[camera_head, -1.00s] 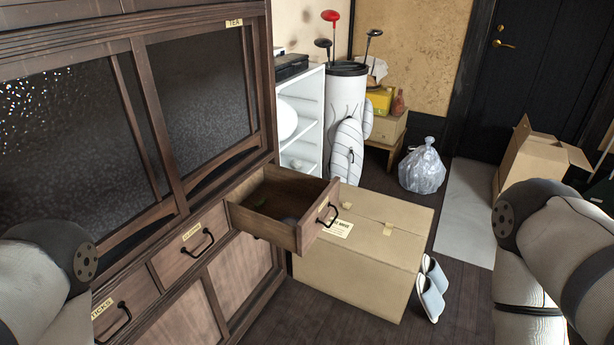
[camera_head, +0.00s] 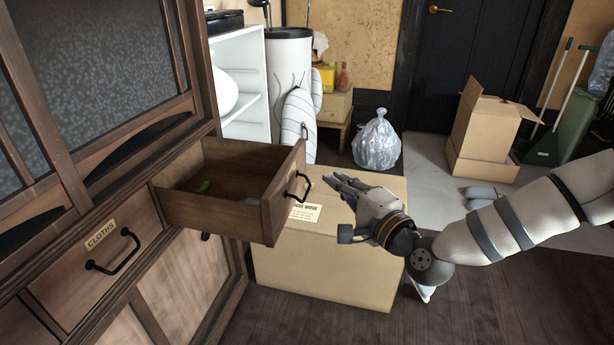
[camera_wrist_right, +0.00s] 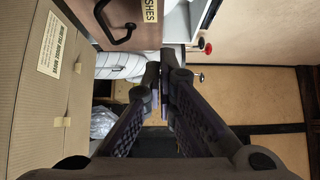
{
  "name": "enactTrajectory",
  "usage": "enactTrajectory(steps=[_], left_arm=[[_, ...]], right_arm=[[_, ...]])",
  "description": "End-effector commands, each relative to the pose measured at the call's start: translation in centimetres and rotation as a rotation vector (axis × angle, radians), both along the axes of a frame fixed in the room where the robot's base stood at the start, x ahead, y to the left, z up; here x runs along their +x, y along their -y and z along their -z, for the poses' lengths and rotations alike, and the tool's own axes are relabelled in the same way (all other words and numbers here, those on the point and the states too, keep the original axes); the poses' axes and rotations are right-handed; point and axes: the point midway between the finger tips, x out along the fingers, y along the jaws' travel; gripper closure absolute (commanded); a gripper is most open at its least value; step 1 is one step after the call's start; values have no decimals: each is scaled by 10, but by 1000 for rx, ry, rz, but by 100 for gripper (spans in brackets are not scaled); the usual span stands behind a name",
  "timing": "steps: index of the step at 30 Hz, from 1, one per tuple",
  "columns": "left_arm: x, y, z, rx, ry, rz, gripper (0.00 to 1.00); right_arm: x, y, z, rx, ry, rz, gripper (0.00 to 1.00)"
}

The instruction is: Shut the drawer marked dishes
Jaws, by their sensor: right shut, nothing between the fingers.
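The open drawer (camera_head: 266,217) sticks out of the wooden cabinet, with a small green thing inside. Its dark handle (camera_head: 302,188) is on the front. In the right wrist view the drawer front (camera_wrist_right: 90,22) shows a partly cut-off label reading "SHES" (camera_wrist_right: 149,10) and the handle (camera_wrist_right: 114,24). My right gripper (camera_head: 340,182) is shut and empty, just right of the handle and above the cardboard box. Its closed fingers also show in the right wrist view (camera_wrist_right: 164,62). A gap seems to separate fingers and drawer front. My left gripper is out of view.
A large cardboard box (camera_head: 330,265) stands under and beside the drawer. A closed drawer marked cloths (camera_head: 110,250) is at the left. Dark floor (camera_head: 500,300) is free at the lower right.

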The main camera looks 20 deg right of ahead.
Motion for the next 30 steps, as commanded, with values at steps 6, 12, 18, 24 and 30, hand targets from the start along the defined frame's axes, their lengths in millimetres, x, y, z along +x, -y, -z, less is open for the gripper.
enactTrajectory(steps=[6, 12, 18, 24, 30], left_arm=[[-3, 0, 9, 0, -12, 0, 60], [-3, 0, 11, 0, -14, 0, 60], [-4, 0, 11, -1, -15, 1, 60], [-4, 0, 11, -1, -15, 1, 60], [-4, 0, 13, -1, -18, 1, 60]], right_arm=[[43, -14, 3, 0, -3, -3, 100], [57, -36, 2, 0, -4, -1, 100], [61, -41, 2, 0, -4, -1, 100], [61, -41, 2, -1, -4, -1, 100], [64, -47, 2, -1, -4, -1, 100]])
